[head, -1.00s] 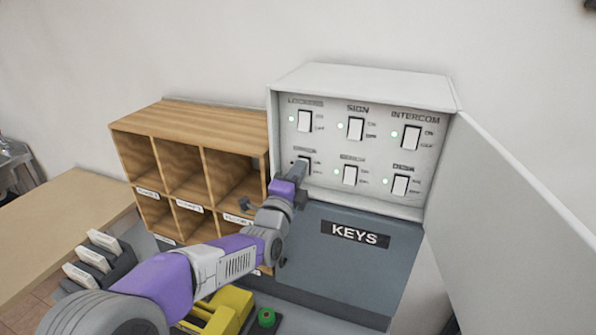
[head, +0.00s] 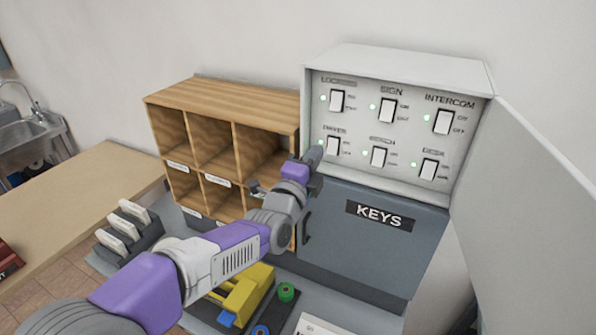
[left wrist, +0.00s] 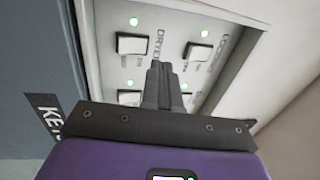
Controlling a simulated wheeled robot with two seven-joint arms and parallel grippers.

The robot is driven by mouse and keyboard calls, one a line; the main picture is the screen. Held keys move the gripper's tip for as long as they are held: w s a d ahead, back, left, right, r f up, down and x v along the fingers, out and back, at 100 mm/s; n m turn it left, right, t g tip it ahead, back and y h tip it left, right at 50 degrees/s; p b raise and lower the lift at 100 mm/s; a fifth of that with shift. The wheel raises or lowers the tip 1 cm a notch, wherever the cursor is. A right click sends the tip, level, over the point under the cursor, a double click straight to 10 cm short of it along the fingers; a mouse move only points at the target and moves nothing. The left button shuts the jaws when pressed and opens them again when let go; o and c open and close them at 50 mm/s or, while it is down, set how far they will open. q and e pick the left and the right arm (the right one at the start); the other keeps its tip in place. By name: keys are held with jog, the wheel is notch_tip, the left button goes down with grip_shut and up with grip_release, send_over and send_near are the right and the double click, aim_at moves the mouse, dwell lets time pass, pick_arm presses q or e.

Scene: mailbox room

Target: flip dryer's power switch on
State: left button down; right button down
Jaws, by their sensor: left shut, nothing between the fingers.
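The dryer switch (head: 333,146) is the white rocker at lower left of the panel in the head view. Its label reads DRYER in the left wrist view, where the switch (left wrist: 132,45) has a lit green light (left wrist: 133,21) beside it. My left gripper (head: 313,157) is shut and empty, with its tips just below and left of this switch. In the left wrist view its closed fingers (left wrist: 158,76) point at the panel, near the middle of several switches. Whether the tips touch the panel cannot be told. My right gripper is not in view.
The white switch box (head: 400,62) holds several other switches with green lights. Its door (head: 530,210) stands open on the right. Below is the grey KEYS cabinet (head: 350,255); wooden pigeonholes (head: 220,105) stand left. A yellow object (head: 243,292) lies below my arm.

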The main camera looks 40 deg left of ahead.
pick_arm(q)
jog(key=s+d+r, duration=0.1)
jog(key=s+d, duration=0.1)
jog(key=s, duration=0.4)
jog(key=shift+s+r, duration=0.15)
jog(key=shift+r, duration=0.05)
dwell(0.4)
